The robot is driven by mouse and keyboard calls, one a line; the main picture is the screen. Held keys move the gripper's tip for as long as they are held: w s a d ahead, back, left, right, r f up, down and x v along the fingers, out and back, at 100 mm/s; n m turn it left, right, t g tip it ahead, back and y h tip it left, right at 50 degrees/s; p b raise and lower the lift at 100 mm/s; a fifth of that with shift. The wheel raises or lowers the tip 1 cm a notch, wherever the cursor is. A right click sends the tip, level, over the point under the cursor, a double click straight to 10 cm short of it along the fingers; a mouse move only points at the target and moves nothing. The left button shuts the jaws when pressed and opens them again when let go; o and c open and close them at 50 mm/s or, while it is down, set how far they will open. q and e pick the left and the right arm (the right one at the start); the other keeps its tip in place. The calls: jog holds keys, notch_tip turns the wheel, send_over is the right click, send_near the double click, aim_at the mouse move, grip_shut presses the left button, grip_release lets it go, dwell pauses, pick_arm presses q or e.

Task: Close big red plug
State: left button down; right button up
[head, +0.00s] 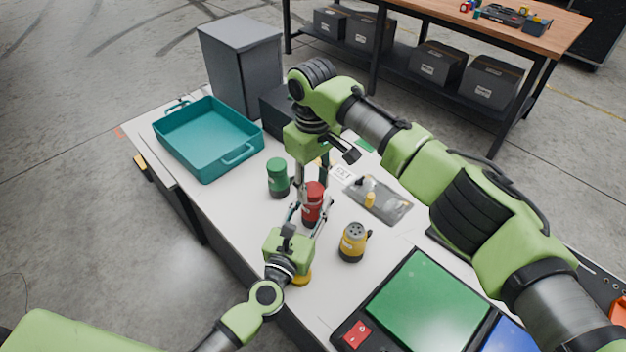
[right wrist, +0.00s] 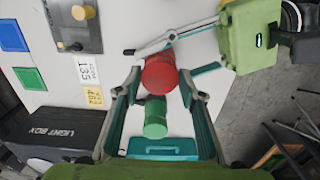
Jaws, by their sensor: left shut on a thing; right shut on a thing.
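The big red plug (head: 313,188) stands upright on the white table, with a red upper part and a darker lower part. It shows in the right wrist view (right wrist: 159,74) between my right fingers. My right gripper (head: 312,182) reaches down from above and is shut on the plug's upper part. My left gripper (head: 311,212) comes in from the front edge and is shut on the lower part. Fingers hide some of the plug, so I cannot tell whether its two parts are fully joined.
A green plug (head: 278,176) stands behind left, and a yellow plug (head: 353,240) stands to the right. A teal tray (head: 246,156) is at the far left. A grey tray with yellow pieces (head: 390,205) lies right. A green panel (head: 428,300) and red switch (head: 357,334) are in front.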

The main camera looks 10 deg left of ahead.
jog(key=shift+f, duration=0.55)
dwell(0.5)
jog(key=m, duration=0.6)
jog(key=shift+a+m, duration=0.1)
jog(key=shift+m, duration=0.3)
jog(key=m, duration=0.5)
jog(key=shift+m, duration=0.4)
jog(key=m, duration=0.3)
jog(key=shift+m, duration=0.4)
jog(key=o, duration=0.8)
